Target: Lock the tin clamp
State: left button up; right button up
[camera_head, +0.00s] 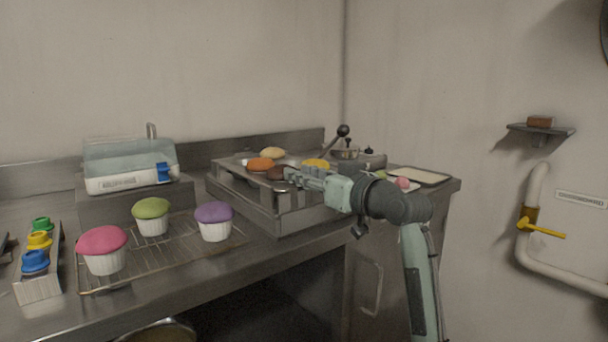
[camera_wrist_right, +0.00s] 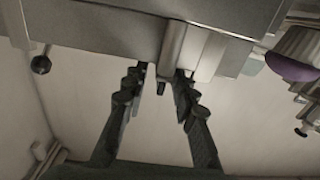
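A low metal unit (camera_head: 249,210) with bread and buns on top stands at the back of the counter; it seems to hold the tin clamp. A lever with a black ball knob (camera_head: 343,130) slants up to the right behind it. A black ball knob also shows in the right wrist view (camera_wrist_right: 40,64). My right gripper (camera_head: 286,181) is at the unit's front upper edge. In the right wrist view its fingers (camera_wrist_right: 160,78) are apart, with their tips close to a grey metal block (camera_wrist_right: 182,48). Contact cannot be told. My left gripper is out of view.
A wire rack (camera_head: 180,250) holds pink, green and purple muffins left of the unit. A tray (camera_head: 420,175) lies at the right end. A yellow-handled pipe (camera_head: 540,228) is on the wall.

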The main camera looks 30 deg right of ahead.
jog(key=shift+s, duration=0.1)
jog(key=s+d, duration=0.1)
jog(key=s, duration=1)
jog(key=shift+s, duration=0.4)
